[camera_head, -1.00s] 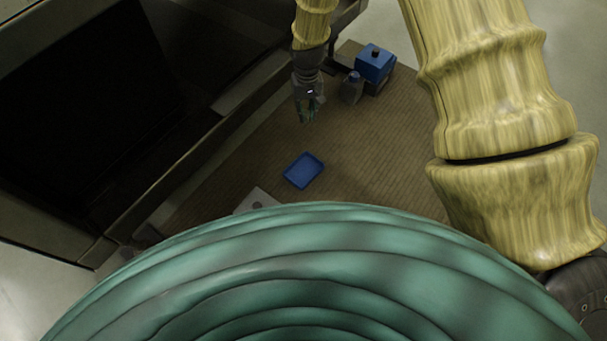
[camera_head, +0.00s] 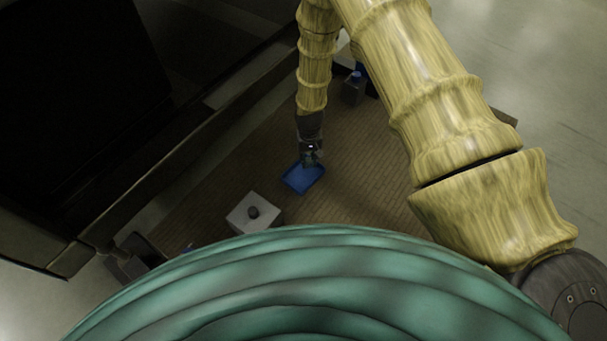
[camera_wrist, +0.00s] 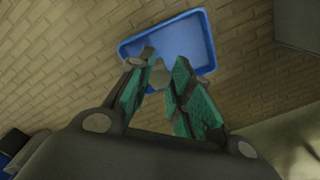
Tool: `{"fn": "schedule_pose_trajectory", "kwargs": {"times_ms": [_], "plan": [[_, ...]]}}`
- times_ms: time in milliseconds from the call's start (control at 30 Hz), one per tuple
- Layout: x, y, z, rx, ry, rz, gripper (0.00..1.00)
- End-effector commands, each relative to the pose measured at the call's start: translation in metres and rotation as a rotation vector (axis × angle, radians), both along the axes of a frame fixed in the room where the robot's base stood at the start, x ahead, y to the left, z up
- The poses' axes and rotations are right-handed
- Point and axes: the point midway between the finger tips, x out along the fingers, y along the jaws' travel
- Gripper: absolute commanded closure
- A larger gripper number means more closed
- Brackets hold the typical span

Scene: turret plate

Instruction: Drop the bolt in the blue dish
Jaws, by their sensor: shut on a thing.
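The blue dish (camera_head: 303,180) is a shallow rectangular tray on the brown woven-looking surface, near the middle of the head view. In the wrist view the dish (camera_wrist: 198,27) lies just beyond my fingertips, and its inside shows no other thing. My gripper (camera_head: 311,160) is over the dish's far edge in the head view. In the wrist view my gripper (camera_wrist: 160,75) has green-padded fingers shut on the bolt (camera_wrist: 159,74), a small greyish piece between the tips. Most of the bolt is hidden by the fingers. The height above the dish is hard to tell.
A pale square block (camera_head: 254,213) with a dark round knob stands left of and nearer than the dish. A dark block with a blue top (camera_head: 354,86) stands at the back. A dark machine (camera_head: 90,110) borders the left. The brown surface right of the dish is clear.

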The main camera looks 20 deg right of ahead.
Motion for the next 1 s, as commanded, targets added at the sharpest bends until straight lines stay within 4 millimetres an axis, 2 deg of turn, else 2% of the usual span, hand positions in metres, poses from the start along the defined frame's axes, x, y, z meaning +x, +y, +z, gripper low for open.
{"fn": "schedule_pose_trajectory", "kwargs": {"times_ms": [500, 933, 967, 1000], "plan": [[0.000, 0.000, -0.049, 0.000, 0.000, 0.000, 1.00], [0.000, 0.000, -0.053, 0.000, 0.000, 0.000, 1.00], [0.000, 0.000, -0.053, 0.000, 0.000, 0.000, 0.74], [0.000, 0.000, -0.053, 0.000, 0.000, 0.000, 0.66]]}}
